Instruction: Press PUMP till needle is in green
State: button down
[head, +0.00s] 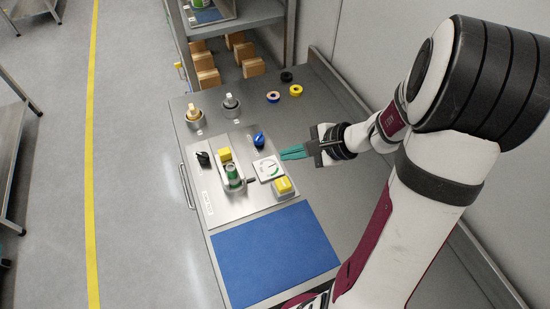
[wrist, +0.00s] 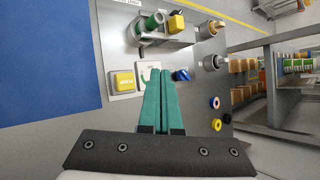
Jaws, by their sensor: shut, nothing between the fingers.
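The yellow button (head: 283,186) sits on a pale box at the panel's lower right. It also shows in the wrist view (wrist: 122,81), with lettering too small to read surely. The white gauge (head: 267,168) lies just beyond it; its green arc shows, but the needle's reading is too small to tell. In the wrist view my fingers partly hide the gauge (wrist: 144,75). My gripper (head: 283,154) has teal fingers, shut and empty. It hangs over the right side of the panel, near the gauge and blue knob (head: 259,140), apart from the yellow button.
A green cylinder (head: 233,175), a second yellow block (head: 225,154) and a black knob (head: 203,158) stand on the panel. Two knobbed posts (head: 194,116) (head: 231,105) are behind. Tape rolls (head: 295,90) lie farther back. A blue mat (head: 275,254) is clear in front.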

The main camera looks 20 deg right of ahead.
send_near(281, 181)
jog(key=shift+w+a+f, duration=0.7)
jog(key=shift+w+a, duration=0.15)
jog(key=shift+w, duration=0.15)
jog(key=shift+w+a+f, duration=0.65)
jog(key=shift+w+a, duration=0.2)
jog(key=shift+w, duration=0.2)
dwell(0.7)
jog(key=shift+f, duration=0.4)
jog(key=shift+f, duration=0.8)
dwell(0.7)
jog(key=shift+r, duration=1.25)
jog(key=shift+r, duration=0.1)
jog(key=shift+r, duration=2.4)
